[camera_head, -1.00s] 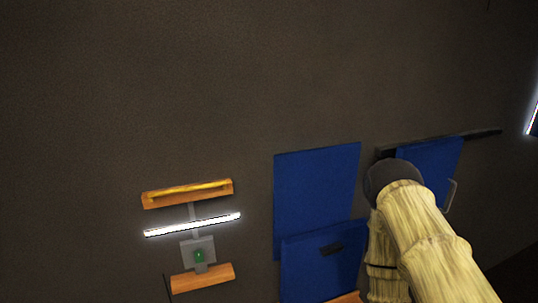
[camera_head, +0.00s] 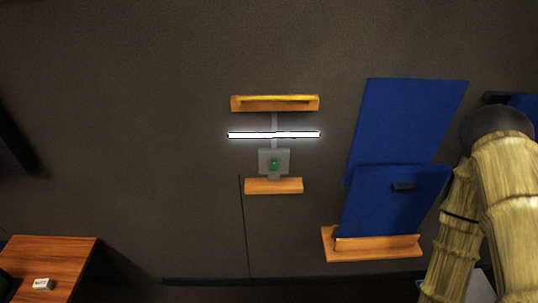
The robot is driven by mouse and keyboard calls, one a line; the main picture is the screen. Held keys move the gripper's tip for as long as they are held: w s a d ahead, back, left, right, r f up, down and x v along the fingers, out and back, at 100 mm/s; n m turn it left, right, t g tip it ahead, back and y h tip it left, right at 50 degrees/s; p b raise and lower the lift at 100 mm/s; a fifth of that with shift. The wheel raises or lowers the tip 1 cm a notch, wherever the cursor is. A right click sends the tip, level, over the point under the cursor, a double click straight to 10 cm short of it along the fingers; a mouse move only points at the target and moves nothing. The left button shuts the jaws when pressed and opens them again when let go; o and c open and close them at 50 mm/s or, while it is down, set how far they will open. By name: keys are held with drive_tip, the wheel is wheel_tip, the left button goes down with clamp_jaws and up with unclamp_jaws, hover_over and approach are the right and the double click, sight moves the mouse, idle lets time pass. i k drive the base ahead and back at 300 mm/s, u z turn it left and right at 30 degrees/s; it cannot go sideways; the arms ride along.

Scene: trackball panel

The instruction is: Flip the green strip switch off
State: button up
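A small green switch (camera_head: 274,164) sits on a grey square plate (camera_head: 264,156) on the dark wall, near the middle of the head view. Just above it a thin strip light (camera_head: 274,134) is lit white. I cannot tell the switch's exact position. My arm, pale and ribbed with a dark joint, rises at the right edge, well to the right of the switch. My gripper is not in view.
Wooden strips sit above (camera_head: 274,108) and below (camera_head: 274,187) the switch. Blue panels (camera_head: 404,125) stand to the right, above a wooden ledge (camera_head: 372,249). A wooden table (camera_head: 60,258) with a small white item (camera_head: 43,284) is at lower left.

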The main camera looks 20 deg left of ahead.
sight(273, 163)
drive_tip(key=z, duration=1)
drive_tip(key=k, duration=1.05)
drive_tip(key=u, duration=1.1)
drive_tip(key=i, duration=0.5)
drive_tip(key=z, duration=0.05)
